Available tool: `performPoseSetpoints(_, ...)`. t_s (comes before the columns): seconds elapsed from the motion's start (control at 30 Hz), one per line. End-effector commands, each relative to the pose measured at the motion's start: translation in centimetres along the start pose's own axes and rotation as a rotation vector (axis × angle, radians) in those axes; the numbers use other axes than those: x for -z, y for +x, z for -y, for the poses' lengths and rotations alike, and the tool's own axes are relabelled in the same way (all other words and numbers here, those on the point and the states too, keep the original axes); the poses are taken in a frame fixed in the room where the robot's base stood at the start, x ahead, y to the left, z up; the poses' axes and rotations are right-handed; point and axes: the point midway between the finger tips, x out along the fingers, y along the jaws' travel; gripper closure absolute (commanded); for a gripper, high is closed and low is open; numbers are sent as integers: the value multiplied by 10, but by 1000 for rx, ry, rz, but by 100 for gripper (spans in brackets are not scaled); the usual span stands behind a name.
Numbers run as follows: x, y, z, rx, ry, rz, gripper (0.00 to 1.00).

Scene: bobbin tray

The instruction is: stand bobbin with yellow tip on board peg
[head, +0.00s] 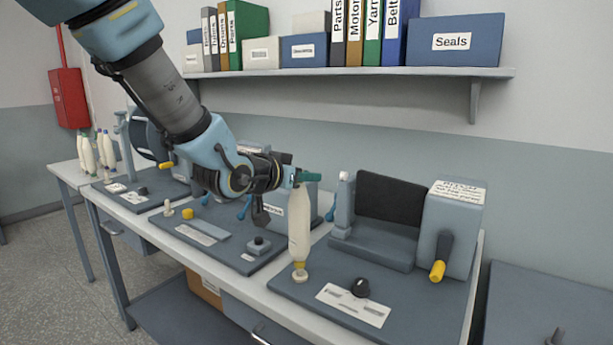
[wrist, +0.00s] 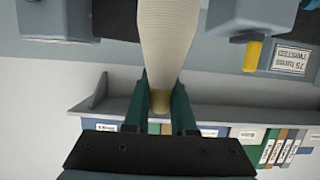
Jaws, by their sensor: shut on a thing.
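The cream bobbin (head: 299,222) is upright, with its lower end over the pale peg base (head: 300,277) on the right-hand dark board (head: 285,292). A yellow section shows just above that base. I cannot tell whether the bobbin is fully seated. My gripper (head: 306,177) is shut on the bobbin's upper end. In the wrist view the bobbin (wrist: 168,45) runs away from my gripper (wrist: 159,108), and its yellowish tip (wrist: 159,101) sits between the green fingers.
A machine with a dark panel (head: 390,196) and yellow-ended handle (head: 438,270) stands right of the bobbin. A black knob (head: 360,287) is in front. Another board with a bare peg (head: 168,207) lies left. Several bobbins (head: 88,155) stand far left. A shelf (head: 370,72) hangs above.

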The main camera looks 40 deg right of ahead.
Motion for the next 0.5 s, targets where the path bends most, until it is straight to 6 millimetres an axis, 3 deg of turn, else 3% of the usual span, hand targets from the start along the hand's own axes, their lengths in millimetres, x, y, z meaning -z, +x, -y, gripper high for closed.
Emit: performPoseSetpoints(0.5,-15,5,0,0,0,-1,100)
